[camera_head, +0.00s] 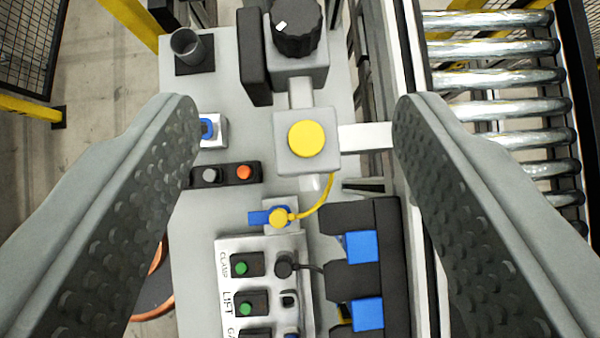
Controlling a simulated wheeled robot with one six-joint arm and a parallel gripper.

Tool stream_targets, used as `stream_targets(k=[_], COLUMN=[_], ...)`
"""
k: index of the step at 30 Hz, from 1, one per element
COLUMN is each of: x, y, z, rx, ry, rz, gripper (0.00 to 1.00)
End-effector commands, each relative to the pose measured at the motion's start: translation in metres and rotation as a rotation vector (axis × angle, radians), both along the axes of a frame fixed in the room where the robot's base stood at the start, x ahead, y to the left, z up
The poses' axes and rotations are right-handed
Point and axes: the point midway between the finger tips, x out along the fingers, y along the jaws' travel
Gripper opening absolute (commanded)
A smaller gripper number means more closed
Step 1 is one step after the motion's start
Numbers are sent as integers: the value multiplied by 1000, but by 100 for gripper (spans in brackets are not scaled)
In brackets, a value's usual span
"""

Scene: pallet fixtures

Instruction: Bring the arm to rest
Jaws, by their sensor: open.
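My gripper (298,115) is open, its two grey fingers with dimpled pads wide apart at the left and right of the view. Nothing is held between them. Below and between the fingers is a grey fixture panel (215,270). On it sits a grey block with a yellow round cap (306,139), and above that a black ribbed knob (296,25). The right fingertip overlaps the end of a pale bar (366,138) from the block; I cannot tell whether they touch. The left fingertip overlaps a small blue-and-white part (210,130).
A control box (262,243) with green buttons, a grey and orange button pair (225,174), a yellow cable (322,202) and a black rack with blue blocks (362,246) lie lower down. A roller conveyor (490,78) runs at the right. A dark cup (187,46) stands upper left.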

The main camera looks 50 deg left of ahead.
Motion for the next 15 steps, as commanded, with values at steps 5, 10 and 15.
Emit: stream_targets(k=[5,10,15], x=[0,-1,-8], y=[0,1,14], z=[0,1,4], rx=[0,0,6], ry=[0,-1,-4], rz=[0,-5,-72], gripper=[57,57,57])
